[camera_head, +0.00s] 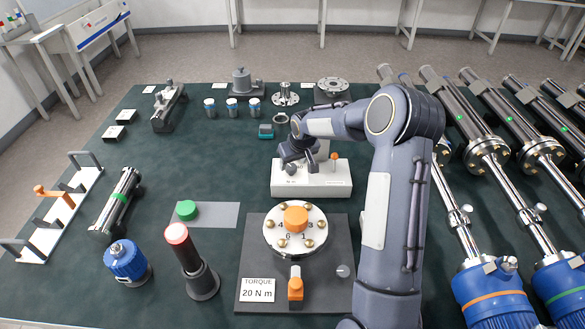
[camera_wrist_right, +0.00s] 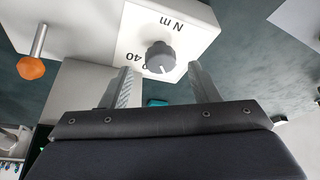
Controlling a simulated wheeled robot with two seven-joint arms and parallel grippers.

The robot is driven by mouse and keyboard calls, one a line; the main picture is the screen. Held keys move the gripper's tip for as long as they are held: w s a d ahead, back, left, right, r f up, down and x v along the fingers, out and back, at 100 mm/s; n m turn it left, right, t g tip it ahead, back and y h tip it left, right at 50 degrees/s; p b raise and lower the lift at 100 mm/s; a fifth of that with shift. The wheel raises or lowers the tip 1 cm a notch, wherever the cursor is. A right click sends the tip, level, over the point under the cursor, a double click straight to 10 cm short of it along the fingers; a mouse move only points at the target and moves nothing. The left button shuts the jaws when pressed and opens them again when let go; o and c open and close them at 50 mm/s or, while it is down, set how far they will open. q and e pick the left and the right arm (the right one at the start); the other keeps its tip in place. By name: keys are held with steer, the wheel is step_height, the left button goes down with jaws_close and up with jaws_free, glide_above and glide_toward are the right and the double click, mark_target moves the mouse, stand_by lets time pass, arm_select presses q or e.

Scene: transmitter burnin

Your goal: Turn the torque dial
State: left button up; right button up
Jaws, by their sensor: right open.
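The torque dial (camera_wrist_right: 160,57) is a dark grey round knob with a white pointer mark, on a white box face marked "40" and "N m". In the head view, the white box (camera_head: 325,181) stands near the table's middle, with the dial (camera_head: 291,170) at its left. My right gripper (camera_head: 293,156) is right above and behind the dial. In the right wrist view, the gripper (camera_wrist_right: 160,72) is open, with a finger to each side of the dial and visible gaps between. Whether the fingertips reach past the dial's front is unclear. My left gripper is out of view.
An orange-tipped lever (camera_head: 334,157) rises from the white box beside my gripper. In front stands a round flange with an orange centre (camera_head: 296,217) and a "TORQUE 20 N m" card (camera_head: 258,289). Metal tubes (camera_head: 488,150) fill the right side.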

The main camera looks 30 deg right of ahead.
steer(key=shift+x, duration=1.15)
steer(key=c, duration=0.9)
steer(key=shift+n+y, duration=0.3)
steer(key=shift+n, duration=0.4)
steer(key=shift+c, duration=0.3)
steer(key=o, duration=1)
steer(key=shift+c, duration=0.2)
steer(key=shift+r, duration=0.1)
